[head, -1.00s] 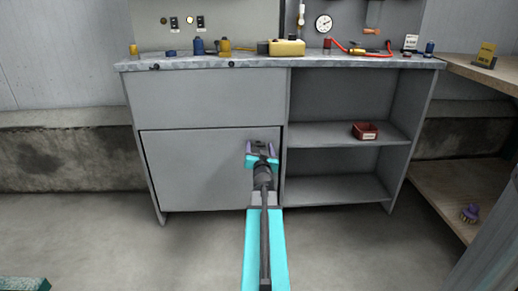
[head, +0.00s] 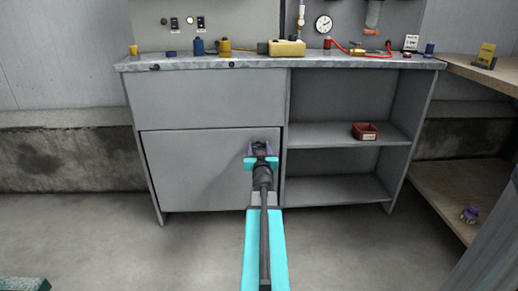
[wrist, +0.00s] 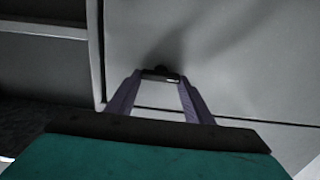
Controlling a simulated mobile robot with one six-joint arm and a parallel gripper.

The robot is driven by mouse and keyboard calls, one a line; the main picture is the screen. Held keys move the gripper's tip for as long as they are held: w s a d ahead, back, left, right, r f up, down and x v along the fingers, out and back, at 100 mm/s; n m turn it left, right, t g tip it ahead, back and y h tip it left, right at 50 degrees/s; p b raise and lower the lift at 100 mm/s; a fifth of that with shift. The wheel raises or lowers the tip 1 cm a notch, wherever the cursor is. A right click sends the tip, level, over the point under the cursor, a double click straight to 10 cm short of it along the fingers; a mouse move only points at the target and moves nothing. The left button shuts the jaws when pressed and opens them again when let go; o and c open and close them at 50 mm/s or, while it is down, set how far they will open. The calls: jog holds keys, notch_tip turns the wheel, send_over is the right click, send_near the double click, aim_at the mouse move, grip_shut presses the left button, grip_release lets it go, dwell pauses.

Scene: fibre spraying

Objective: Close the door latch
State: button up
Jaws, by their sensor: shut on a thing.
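The grey cabinet door (head: 196,178) is flush or nearly flush in the lower left of the bench front. Its small dark latch (wrist: 160,70) shows in the wrist view near the door's edge. My gripper (head: 263,146) is at the door's upper right corner. In the wrist view, its two purple fingers (wrist: 160,78) are shut on the latch, one at each side. In the head view, my gripper hides the latch, so I cannot tell its turn angle.
Open shelves (head: 340,134) lie right of the door, with a red bin (head: 365,132) on the middle one. Bottles, a yellow case (head: 287,48) and hoses stand on the bench top (head: 190,62). A wooden shelf unit (head: 450,195) is at the right. The floor before the door is clear.

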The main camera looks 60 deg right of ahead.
jog(key=shift+s+d+f, duration=0.1)
jog(key=shift+s+f, duration=0.05)
jog(key=o, duration=0.9)
jog(key=shift+o, duration=0.7)
jog(key=shift+a, duration=0.2)
jog(key=p+v, duration=0.3)
jog(key=v, duration=0.2)
jog(key=shift+a+r, duration=0.2)
jog(key=shift+a, duration=0.05)
jog(key=p, duration=0.3)
jog(key=shift+s+a, duration=0.2)
jog(key=shift+a, duration=0.1)
jog(key=p+v, duration=0.1)
jog(key=p, duration=0.4)
jog(key=shift+s+a+p, duration=0.15)
jog(key=shift+s+p, duration=0.1)
jog(key=shift+p, duration=0.1)
